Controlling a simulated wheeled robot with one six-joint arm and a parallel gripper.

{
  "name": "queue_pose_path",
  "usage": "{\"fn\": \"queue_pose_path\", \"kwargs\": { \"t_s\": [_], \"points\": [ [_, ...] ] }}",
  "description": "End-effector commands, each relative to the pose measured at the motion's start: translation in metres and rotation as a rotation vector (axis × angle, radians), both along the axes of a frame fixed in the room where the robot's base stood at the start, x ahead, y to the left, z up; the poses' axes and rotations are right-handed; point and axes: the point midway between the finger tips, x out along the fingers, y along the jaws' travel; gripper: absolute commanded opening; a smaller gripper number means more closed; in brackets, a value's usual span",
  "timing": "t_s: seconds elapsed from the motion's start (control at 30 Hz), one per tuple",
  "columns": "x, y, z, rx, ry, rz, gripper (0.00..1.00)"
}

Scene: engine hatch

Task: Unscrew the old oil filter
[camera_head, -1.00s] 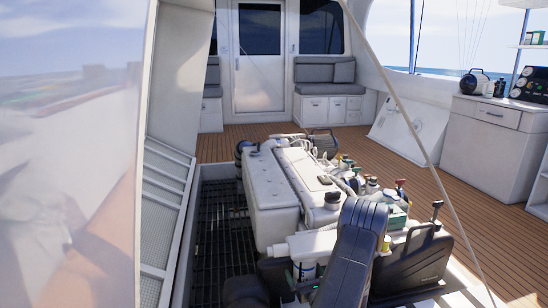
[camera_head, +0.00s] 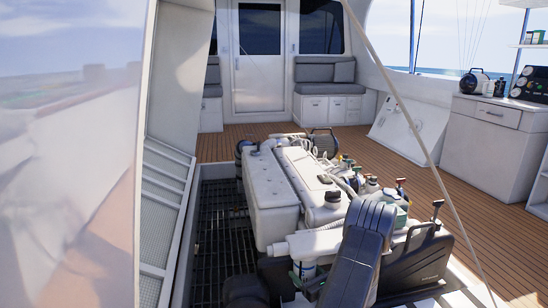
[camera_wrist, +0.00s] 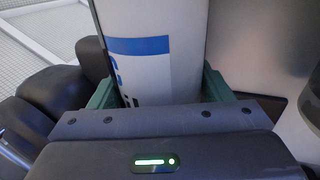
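The old oil filter (camera_wrist: 155,65) is a white cylinder with a blue band and blue lettering. It fills the upper middle of the wrist view. It also shows in the head view (camera_head: 303,268), hanging at the near end of the engine (camera_head: 272,205), partly hidden by my arm. My gripper (camera_wrist: 158,92) has one green finger on each side of the filter. Both fingers sit against its sides, so the gripper looks shut on it. The fingertips are partly hidden behind the filter.
The engine bay has a dark grating floor (camera_head: 215,250) left of the engine. An open hatch panel (camera_head: 70,150) stands at the left. A thin strut (camera_head: 420,145) slants across the right. Black casing (camera_head: 420,262) sits right of my arm. Wooden deck (camera_head: 490,225) lies beyond.

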Motion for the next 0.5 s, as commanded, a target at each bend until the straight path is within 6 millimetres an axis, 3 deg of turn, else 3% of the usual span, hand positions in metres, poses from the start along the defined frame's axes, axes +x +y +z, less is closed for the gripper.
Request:
{"fn": "queue_pose_path", "kwargs": {
  "t_s": [0.03, 0.1, 0.5],
  "points": [
    [-0.0002, 0.0003, -0.0001, 0.000, 0.000, 0.000, 0.47],
    [-0.0002, 0.0003, -0.0001, 0.000, 0.000, -0.001, 0.37],
    [-0.0007, 0.0025, -0.0001, 0.003, 0.002, -0.217, 0.37]
  ]
}}
